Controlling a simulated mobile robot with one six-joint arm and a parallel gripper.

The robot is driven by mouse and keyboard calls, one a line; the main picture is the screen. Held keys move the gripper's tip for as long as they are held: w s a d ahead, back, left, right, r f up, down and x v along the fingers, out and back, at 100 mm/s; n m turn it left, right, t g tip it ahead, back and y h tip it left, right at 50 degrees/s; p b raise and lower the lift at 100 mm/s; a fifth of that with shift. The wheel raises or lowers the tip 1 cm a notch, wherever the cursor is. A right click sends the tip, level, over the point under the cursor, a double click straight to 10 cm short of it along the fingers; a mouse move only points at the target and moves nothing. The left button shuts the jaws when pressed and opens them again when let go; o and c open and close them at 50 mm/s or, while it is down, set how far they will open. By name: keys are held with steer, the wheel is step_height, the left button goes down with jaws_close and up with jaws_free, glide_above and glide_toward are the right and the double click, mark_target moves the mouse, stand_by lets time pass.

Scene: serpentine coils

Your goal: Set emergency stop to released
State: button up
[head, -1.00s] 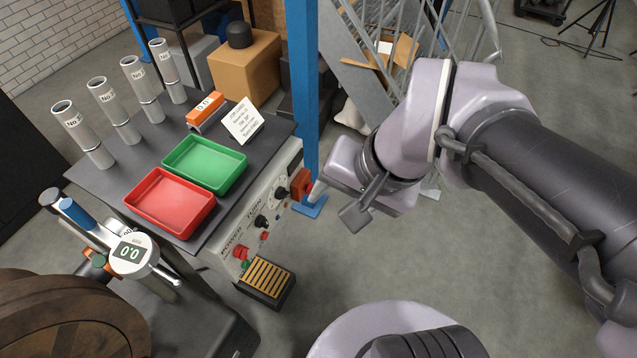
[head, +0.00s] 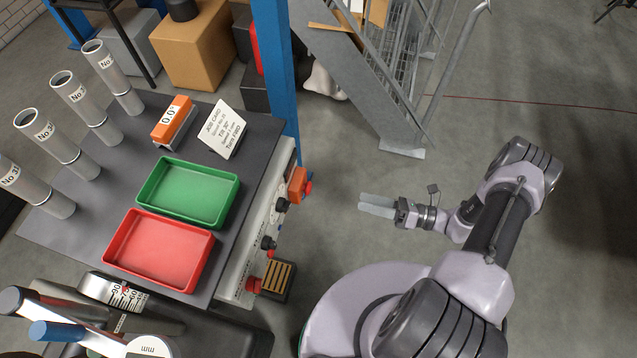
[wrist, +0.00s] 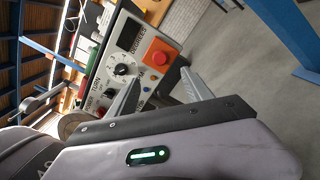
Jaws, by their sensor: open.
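The emergency stop appears to be the red round button (head: 308,187) on an orange box (head: 296,184) at the right end of the bench's control panel. In the wrist view the red button (wrist: 158,58) faces me on its orange square, just beyond the fingertips. My gripper (head: 362,204) is open and empty, to the right of the button in the head view, with a clear gap between them. Both fingers of my gripper (wrist: 163,86) show in the wrist view, one on each side below the button. I cannot tell if the button is pressed in or out.
The control panel (wrist: 120,68) carries dark knobs and a blue button (wrist: 145,87). Red knobs (head: 253,285) sit lower on the panel. Green (head: 232,205) and red (head: 205,265) trays lie on the bench. A blue post (head: 276,70) stands behind the box. Floor around my gripper is clear.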

mark_target(304, 188)
steer(key=b+x, duration=0.2)
steer(key=x, duration=1.3)
steer(key=shift+f, duration=0.1)
jaws_close()
